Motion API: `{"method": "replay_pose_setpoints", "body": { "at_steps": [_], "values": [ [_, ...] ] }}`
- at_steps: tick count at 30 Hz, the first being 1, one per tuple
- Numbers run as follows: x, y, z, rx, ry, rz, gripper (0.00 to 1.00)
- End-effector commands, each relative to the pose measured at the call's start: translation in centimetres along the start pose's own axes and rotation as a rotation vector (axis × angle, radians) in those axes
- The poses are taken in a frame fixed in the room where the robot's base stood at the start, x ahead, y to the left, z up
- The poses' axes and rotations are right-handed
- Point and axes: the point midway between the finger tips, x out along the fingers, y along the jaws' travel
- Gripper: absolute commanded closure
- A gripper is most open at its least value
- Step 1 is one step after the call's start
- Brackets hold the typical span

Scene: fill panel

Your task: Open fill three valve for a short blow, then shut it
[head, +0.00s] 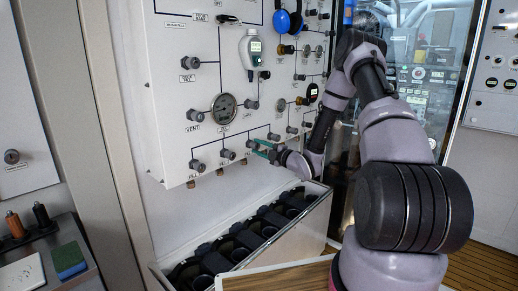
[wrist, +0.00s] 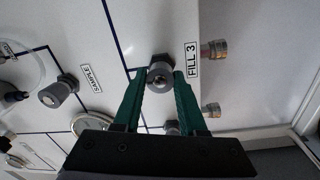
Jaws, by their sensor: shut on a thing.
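The fill three valve is a round grey knob (wrist: 160,72) on the white panel, beside the label "FILL 3" (wrist: 192,58) in the wrist view. My gripper (wrist: 161,84) has its two green fingers on either side of this knob and is shut on it. In the head view my gripper (head: 260,147) reaches the lower right of the panel (head: 165,110), and its fingers largely hide the knob there. How far the valve is turned cannot be told.
Other fill knobs (head: 227,155) sit in a row to the left along the panel's lower edge. A pressure gauge (head: 224,107) is above them. A SAMPLE knob (wrist: 57,94) shows in the wrist view. An open bin with black holders (head: 240,245) stands below the panel.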

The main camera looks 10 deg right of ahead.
Motion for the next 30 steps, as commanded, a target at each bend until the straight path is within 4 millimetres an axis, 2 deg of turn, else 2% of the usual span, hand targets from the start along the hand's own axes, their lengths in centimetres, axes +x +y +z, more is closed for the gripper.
{"method": "replay_pose_setpoints", "body": {
  "at_steps": [12, 13, 14, 15, 25, 30],
  "values": [
    [-0.2, -0.4, 0.1, 0.012, -0.004, -0.008, 1.0],
    [-0.2, -0.4, 0.1, 0.012, -0.004, -0.008, 0.48],
    [-0.2, -0.4, 0.1, 0.012, -0.004, -0.008, 0.36],
    [-0.2, -0.3, 0.1, 0.012, -0.004, -0.007, 0.3],
    [-0.3, -0.1, 0.0, 0.008, -0.002, -0.003, 0.3],
    [-2.3, -0.1, 0.1, 0.009, -0.004, -0.004, 0.3]
  ]
}}
